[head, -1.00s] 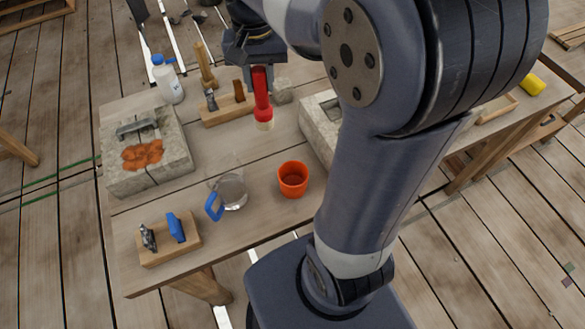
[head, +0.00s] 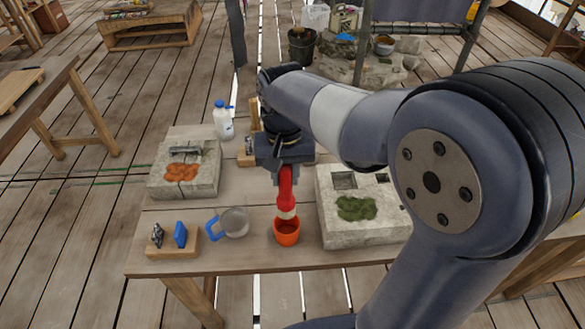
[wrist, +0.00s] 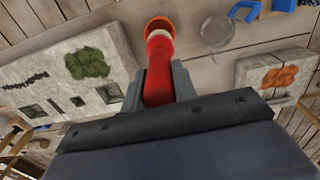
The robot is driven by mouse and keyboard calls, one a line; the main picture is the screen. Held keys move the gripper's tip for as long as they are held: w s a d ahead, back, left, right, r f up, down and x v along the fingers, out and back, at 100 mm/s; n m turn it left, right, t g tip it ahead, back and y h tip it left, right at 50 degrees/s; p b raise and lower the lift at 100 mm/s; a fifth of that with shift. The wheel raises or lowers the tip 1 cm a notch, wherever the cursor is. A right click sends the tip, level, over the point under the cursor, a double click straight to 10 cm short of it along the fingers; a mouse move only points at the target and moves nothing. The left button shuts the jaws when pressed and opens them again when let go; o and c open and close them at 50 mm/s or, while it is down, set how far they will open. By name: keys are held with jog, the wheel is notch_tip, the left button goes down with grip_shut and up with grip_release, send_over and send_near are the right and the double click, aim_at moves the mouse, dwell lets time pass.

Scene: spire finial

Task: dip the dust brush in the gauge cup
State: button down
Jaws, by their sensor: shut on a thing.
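My gripper (head: 285,170) is shut on the red handle of the dust brush (head: 285,188), which points down with its pale tip lowest. The tip is at the mouth of an orange cup (head: 287,238) near the table's front edge. In the wrist view the brush (wrist: 158,75) runs from between the jaws to the orange cup (wrist: 154,22). I cannot tell how far the tip is inside the rim. A clear cup with a blue handle (head: 234,222) stands just left of the orange cup.
A stone block with an orange patch (head: 165,186) is at left, one with a green patch (head: 360,233) at right. A wooden holder with a blue-handled tool (head: 173,247) is at the front left. A white bottle (head: 223,122) stands behind.

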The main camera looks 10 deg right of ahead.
aim_at(286, 203)
jog(key=shift+f+b, duration=3.75)
jog(key=shift+f, duration=1.35)
